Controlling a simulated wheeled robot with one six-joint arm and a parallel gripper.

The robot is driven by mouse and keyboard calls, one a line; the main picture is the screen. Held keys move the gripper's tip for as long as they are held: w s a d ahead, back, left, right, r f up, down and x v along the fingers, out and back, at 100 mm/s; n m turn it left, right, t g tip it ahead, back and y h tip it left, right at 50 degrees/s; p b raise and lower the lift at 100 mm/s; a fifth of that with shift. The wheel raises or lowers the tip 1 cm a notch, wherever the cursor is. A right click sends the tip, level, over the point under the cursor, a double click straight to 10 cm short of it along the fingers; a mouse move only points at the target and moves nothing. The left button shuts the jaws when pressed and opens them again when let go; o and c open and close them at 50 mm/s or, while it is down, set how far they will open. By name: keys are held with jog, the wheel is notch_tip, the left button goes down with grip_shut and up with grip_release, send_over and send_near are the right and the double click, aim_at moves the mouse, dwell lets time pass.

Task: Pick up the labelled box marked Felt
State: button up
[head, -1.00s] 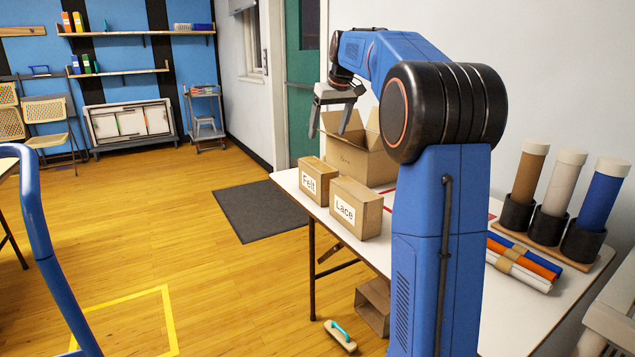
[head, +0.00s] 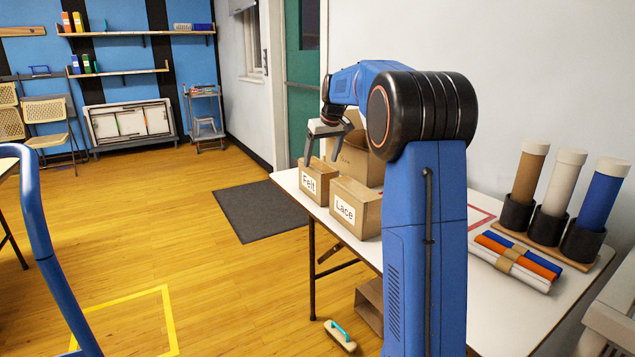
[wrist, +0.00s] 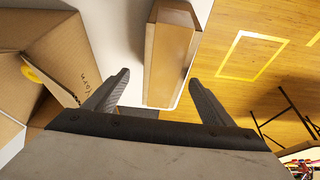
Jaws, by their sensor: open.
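The Felt box (head: 323,183) is a small brown carton with a white label reading "Felt", standing on the white table's far left corner. My gripper (head: 322,160) is open and empty, its fingers pointing down at the top of this box. In the wrist view a brown box, which appears to be the Felt box (wrist: 170,62), lies between and beyond the spread fingertips (wrist: 159,77). I see no clear contact. Its label is hidden there.
The Lace box (head: 366,206) stands close on the near side. A larger open carton (head: 358,166), marked Yarn in the wrist view (wrist: 45,60), stands beside them. Rolls (head: 515,262) and upright tubes (head: 553,205) are at the table's right. A brush (head: 340,336) lies on the floor.

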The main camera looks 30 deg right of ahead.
aim_at(318, 165)
jog(key=shift+a+x, duration=0.2)
jog(key=shift+x, duration=1.15)
jog(key=shift+a+x, duration=0.15)
jog(key=shift+x, duration=1.15)
jog(key=shift+s, duration=0.15)
jog(key=shift+c, duration=0.7)
jog(key=c, duration=1.3)
